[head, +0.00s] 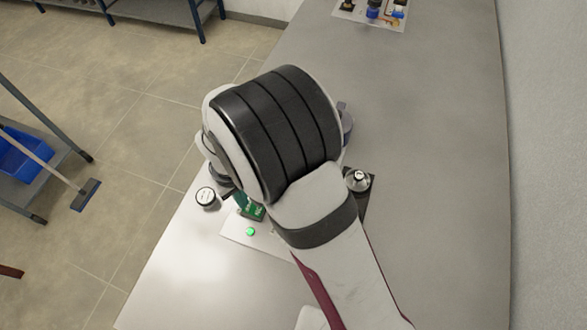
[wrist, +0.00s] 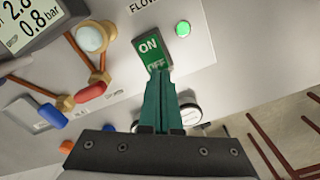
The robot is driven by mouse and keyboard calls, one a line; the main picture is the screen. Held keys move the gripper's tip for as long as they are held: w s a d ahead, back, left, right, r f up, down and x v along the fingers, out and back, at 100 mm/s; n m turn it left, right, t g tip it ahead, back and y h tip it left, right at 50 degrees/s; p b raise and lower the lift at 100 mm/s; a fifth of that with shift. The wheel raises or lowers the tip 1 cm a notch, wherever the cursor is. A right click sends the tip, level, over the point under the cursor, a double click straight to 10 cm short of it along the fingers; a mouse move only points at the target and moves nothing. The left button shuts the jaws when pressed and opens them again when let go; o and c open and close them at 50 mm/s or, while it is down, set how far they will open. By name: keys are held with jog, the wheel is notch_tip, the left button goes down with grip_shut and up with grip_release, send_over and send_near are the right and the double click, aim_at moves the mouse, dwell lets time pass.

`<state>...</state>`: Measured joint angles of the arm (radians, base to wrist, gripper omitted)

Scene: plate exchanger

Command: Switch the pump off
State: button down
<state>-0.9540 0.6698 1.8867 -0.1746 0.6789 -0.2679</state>
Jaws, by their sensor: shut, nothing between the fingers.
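The pump switch (wrist: 150,50) is a green rocker marked ON and OFF in the wrist view. My gripper (wrist: 160,75) has its dark green fingers shut together, with nothing between them. Their tips are at the OFF end of the switch and cover part of that word; whether they touch it I cannot tell. A round green lamp (wrist: 182,28) beside the switch is lit. In the head view the switch (head: 257,212) shows partly below my arm, and the lit lamp (head: 250,231) is just under it. My arm hides much of the panel there.
In the wrist view a display (wrist: 35,22) reads 0.8 bar on its lower line. Pipes with a red handle (wrist: 91,91) and a blue handle (wrist: 52,116) are left of the switch. A round white-faced gauge (head: 206,196) stands near the bench's left edge.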

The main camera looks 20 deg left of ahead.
jog(key=shift+f, duration=0.3)
notch_tip(320, 180, up, 7)
dwell(0.6)
jog(key=w+d+r+m, duration=0.2)
jog(key=d+r+m, duration=0.5)
jog(key=d, duration=0.5)
jog(key=s+d+r+m+y, duration=0.1)
jog(key=s+d+r+m, duration=0.1)
jog(key=s+d+m, duration=0.3)
jog(key=s+d+r+m, duration=0.3)
jog(key=s+d+m, duration=0.2)
jog(key=d, duration=0.6)
jog(key=shift+s+d+m+y, duration=0.2)
jog(key=shift+s+m+y, duration=0.15)
jog(key=shift+s, duration=0.5)
